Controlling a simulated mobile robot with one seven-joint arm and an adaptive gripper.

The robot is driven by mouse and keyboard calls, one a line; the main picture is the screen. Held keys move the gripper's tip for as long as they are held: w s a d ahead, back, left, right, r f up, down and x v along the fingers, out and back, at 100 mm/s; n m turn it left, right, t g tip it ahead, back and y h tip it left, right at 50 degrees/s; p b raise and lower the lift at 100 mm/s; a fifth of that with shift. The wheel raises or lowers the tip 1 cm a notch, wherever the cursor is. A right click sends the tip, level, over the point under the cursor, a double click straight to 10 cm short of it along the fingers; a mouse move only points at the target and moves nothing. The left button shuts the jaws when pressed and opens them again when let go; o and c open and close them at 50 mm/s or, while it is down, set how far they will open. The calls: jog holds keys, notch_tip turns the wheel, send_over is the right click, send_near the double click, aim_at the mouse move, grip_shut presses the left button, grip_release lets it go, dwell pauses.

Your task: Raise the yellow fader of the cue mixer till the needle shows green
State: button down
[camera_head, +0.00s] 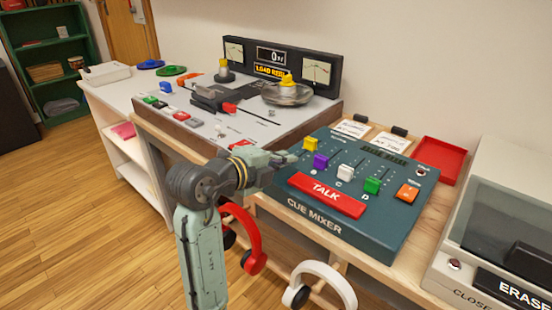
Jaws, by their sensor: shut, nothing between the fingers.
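The cue mixer (376,234) is a dark teal panel on the bench at the right. Its yellow fader cap (311,144) is the leftmost of a row of coloured caps and sits near the upper left of the panel. My gripper (290,157) is shut and empty, just left of the yellow and purple caps at the mixer's left edge. I cannot tell whether its tips touch the yellow cap. Two needle meters, a left one (234,52) and a right one (317,72), stand on the tape machine behind; their needle readings are too small to tell.
Purple (320,161), white (345,172), green (372,185) and orange (407,193) caps sit close by. A red TALK bar (326,195) lies in front. A red tray (438,160) and an eraser unit (505,225) stand right. Headphones hang below the bench.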

aim_at(313, 146)
jog(key=x, duration=0.3)
jog(key=r+p+x, duration=0.1)
jog(key=x, duration=0.4)
jog(key=shift+w+d+p, duration=0.25)
jog(key=shift+w+p, duration=0.15)
jog(key=shift+w, duration=0.1)
jog(key=shift+w+d+f+b, duration=0.1)
jog(key=shift+w+d+b, duration=0.25)
jog(key=shift+b, duration=0.25)
jog(key=shift+w+d, duration=0.15)
jog(key=shift+w, duration=0.2)
jog(key=shift+s, duration=0.15)
